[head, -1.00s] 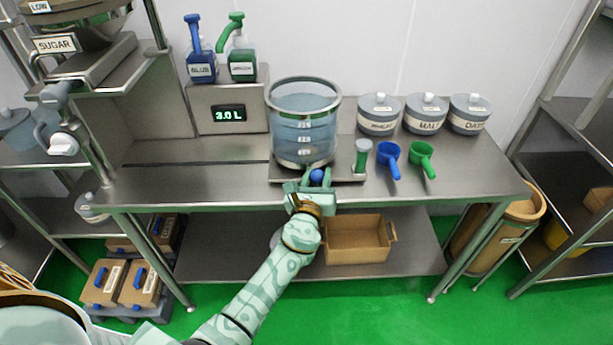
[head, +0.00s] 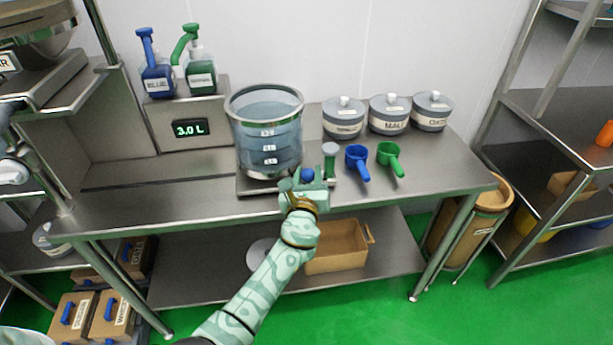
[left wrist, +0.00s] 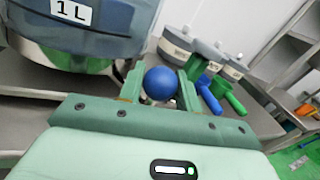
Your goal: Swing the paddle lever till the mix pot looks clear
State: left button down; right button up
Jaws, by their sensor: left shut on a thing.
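The mix pot (head: 265,135) is a see-through vessel with a metal rim and base, holding blue-grey liquid. No separate lumps or layers can be made out in it. In the left wrist view, the pot (left wrist: 95,40) fills the upper left, with a "1 L" label. The paddle lever's blue ball knob (head: 307,174) is at the pot's lower right. My left gripper (head: 306,182) is shut on the lever, with the knob (left wrist: 160,83) between its fingers in the left wrist view. The lever's shaft is hidden. My right gripper is not in view.
Lidded jars (head: 388,117) line the back. The counter's left part is clear.

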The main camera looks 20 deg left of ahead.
pick_arm(q)
jog(key=shift+d, duration=0.1)
jog(key=c, duration=1)
grip_release()
jog(key=shift+s, duration=0.3)
jog(key=p+v, duration=0.2)
jog(key=v, duration=1.3)
jog(key=shift+s+d, duration=0.2)
jog(key=shift+s, duration=0.1)
